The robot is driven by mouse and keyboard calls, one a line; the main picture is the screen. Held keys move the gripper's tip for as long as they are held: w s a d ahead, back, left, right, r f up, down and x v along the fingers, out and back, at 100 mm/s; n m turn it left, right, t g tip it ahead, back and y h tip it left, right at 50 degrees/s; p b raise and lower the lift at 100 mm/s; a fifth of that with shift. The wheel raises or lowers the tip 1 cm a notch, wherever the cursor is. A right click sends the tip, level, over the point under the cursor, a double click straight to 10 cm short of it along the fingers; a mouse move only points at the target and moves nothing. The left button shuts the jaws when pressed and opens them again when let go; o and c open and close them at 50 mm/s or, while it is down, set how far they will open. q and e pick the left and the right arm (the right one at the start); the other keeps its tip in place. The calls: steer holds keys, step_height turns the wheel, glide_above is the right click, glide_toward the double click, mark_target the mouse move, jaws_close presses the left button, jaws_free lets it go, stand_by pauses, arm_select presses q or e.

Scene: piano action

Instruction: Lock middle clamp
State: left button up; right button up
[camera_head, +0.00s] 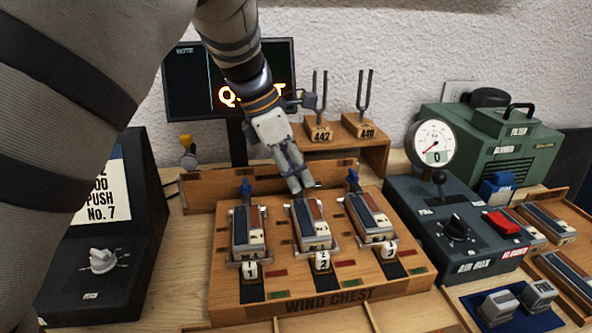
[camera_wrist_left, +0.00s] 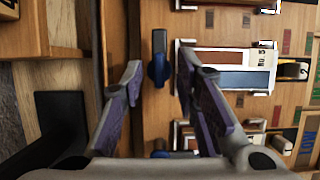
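My left gripper (camera_head: 302,186) reaches down from above at the back of the middle module (camera_head: 316,226), hiding the middle clamp in the head view. In the left wrist view, the gripper (camera_wrist_left: 157,73) is open, with one purple-grey finger on each side of the blue middle clamp lever (camera_wrist_left: 158,58). I see gaps between the lever and both fingers; the height of the tips over it is hard to tell. The left clamp lever (camera_head: 245,188) and right clamp lever (camera_head: 353,180) stand behind modules 1 and 3. My right gripper is not in view.
The wooden wind chest (camera_head: 330,297) bears the three modules. Tuning forks on a wooden shelf (camera_head: 376,150) and a monitor (camera_head: 190,90) stand behind. A grey gauge box (camera_head: 470,225) is at right, a black dial box (camera_head: 125,265) at left.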

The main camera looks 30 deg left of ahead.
arm_select(q)
jaws_close()
